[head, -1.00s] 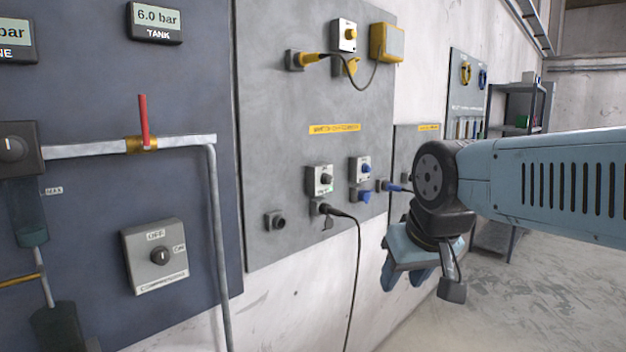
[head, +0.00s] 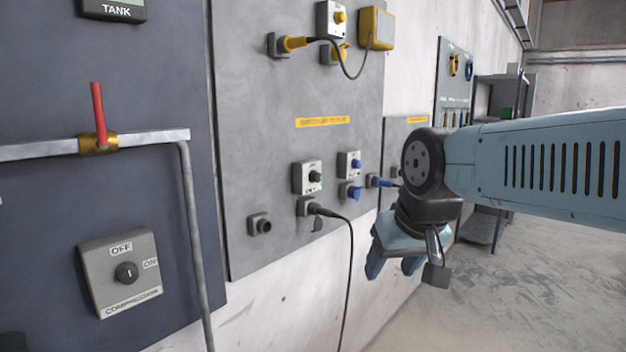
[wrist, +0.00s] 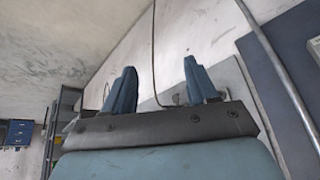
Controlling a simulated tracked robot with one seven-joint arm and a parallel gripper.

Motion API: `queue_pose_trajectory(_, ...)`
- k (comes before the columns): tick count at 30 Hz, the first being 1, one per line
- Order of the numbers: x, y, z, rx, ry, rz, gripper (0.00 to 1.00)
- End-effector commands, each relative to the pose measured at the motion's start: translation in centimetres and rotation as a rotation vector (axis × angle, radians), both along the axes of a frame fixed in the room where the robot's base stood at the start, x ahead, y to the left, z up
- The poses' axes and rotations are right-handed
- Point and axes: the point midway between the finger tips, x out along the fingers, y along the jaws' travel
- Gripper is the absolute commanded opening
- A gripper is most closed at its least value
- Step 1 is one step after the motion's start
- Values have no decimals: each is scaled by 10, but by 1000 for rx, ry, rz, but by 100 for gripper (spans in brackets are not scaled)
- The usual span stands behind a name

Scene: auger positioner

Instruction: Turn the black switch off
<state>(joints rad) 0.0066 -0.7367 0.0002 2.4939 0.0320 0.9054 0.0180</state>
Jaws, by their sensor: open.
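The black switch (head: 314,177) is a dark round knob on a small pale box on the grey wall panel (head: 262,60), in the middle of the head view. A black plug (head: 314,208) with a hanging black cable sits in a socket just below it. My gripper (head: 392,266) is open and empty, pointing down, to the right of and lower than the switch and apart from the panel. In the wrist view its two blue fingers (wrist: 159,75) stand spread with nothing between them. The switch cannot be made out in the wrist view.
A blue switch (head: 356,164) is close right of the black one; a yellow switch (head: 340,17) is above. A compressor switch box (head: 100,265) and red-handled valve (head: 98,115) are on the left. The cable hangs left of my gripper. Floor (head: 510,300) at right is clear.

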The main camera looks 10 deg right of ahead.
Motion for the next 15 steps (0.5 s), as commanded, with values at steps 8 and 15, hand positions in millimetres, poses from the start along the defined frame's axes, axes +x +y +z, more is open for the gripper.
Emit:
queue_pose_trajectory(8,42,32,-7,418,176,-327,61)
queue_pose_trajectory(15,108,61,0,900,395,-730,61)
